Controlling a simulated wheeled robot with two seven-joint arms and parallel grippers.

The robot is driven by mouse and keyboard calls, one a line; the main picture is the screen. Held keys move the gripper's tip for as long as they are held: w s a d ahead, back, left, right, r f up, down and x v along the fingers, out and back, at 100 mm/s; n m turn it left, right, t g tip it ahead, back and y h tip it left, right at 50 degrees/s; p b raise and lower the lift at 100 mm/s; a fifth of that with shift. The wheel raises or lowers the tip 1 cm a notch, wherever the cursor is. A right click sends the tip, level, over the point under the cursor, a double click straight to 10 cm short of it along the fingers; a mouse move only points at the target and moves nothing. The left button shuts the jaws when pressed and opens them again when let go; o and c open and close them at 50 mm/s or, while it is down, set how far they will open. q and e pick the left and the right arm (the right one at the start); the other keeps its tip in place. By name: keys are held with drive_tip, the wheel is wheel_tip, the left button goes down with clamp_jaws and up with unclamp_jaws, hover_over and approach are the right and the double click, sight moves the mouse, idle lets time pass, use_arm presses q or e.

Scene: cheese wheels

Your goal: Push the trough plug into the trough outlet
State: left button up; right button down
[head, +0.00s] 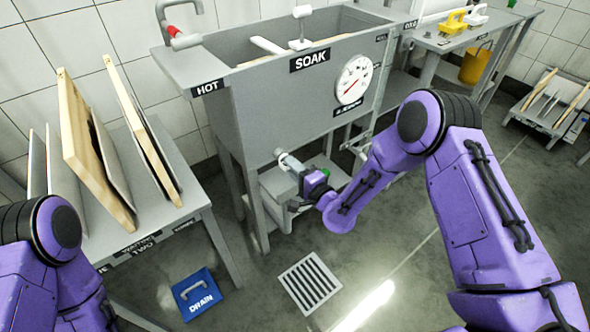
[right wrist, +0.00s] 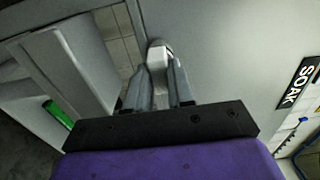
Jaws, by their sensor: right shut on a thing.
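The grey trough (head: 270,105), labelled SOAK, stands on legs in the middle of the head view. My right gripper (head: 293,164) is low at the trough's front wall, its fingers pointing at it. In the right wrist view the gripper (right wrist: 160,75) is shut on the pale trough plug (right wrist: 157,57), whose far end is at or very near the wall. The plug also shows as a small pale end (head: 280,153) in the head view. The outlet is hidden behind the plug and fingers, so I cannot tell how deep the plug sits. My left gripper is out of view.
A grey table (head: 200,210) with leaning boards stands at the left. A blue DRAIN cover (head: 195,294) lies on the floor beside a floor grate (head: 310,283). A round gauge (head: 353,80) is on the trough front.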

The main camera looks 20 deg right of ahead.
drive_tip(key=shift+w+a, duration=0.1)
drive_tip(key=shift+w, duration=0.1)
drive_tip(key=c, duration=0.9)
unclamp_jaws()
drive_tip(key=v, duration=1)
drive_tip(key=shift+s, duration=0.25)
